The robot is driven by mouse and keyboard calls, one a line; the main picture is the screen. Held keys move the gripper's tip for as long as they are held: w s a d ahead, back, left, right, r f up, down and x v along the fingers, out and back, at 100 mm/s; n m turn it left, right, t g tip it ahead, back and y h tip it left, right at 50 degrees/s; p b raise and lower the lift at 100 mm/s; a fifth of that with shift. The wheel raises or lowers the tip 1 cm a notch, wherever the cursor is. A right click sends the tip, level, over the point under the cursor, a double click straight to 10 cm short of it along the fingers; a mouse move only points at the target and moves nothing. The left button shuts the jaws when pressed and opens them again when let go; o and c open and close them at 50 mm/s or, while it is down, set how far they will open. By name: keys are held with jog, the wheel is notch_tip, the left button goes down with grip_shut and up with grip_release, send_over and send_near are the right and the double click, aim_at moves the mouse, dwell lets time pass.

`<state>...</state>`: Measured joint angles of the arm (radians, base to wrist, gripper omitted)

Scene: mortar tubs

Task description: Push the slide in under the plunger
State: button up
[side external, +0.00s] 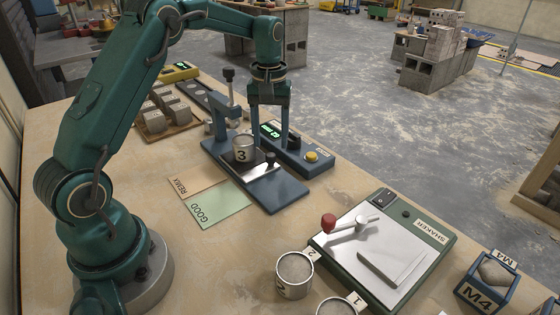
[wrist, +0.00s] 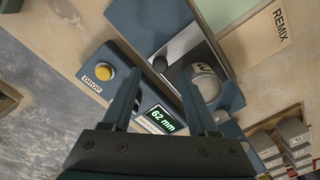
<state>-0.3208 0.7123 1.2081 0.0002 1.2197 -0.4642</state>
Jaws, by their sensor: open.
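The tester has a blue stand (side external: 218,122) with a black-knobbed plunger (side external: 229,76) upright in its arm. In front of it, the dark slide (side external: 256,167) lies on the blue base (side external: 282,193), carrying a grey cup marked 3 (side external: 243,149). The cup appears out in front of the plunger, not under it. My gripper (side external: 270,137) is open and empty, pointing down above the slide and display box.
The display box (side external: 292,148), reading 62 mm in the wrist view, with a yellow button (side external: 312,156), runs beside the base. GOOD (side external: 218,204) and REMIX (side external: 190,187) mats lie left. The shaker (side external: 385,245) and more cups stand in front; a cube tray (side external: 168,118) is behind.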

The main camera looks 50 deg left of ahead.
aim_at(271, 155)
jog(key=shift+r, duration=0.7)
jog(key=m, duration=0.5)
jog(key=shift+f, duration=0.1)
jog(key=m, duration=0.5)
jog(key=shift+f+m+y, duration=0.1)
jog(key=shift+m+y, duration=0.2)
jog(key=shift+d+f, duration=0.15)
jog(key=shift+f, duration=2.3)
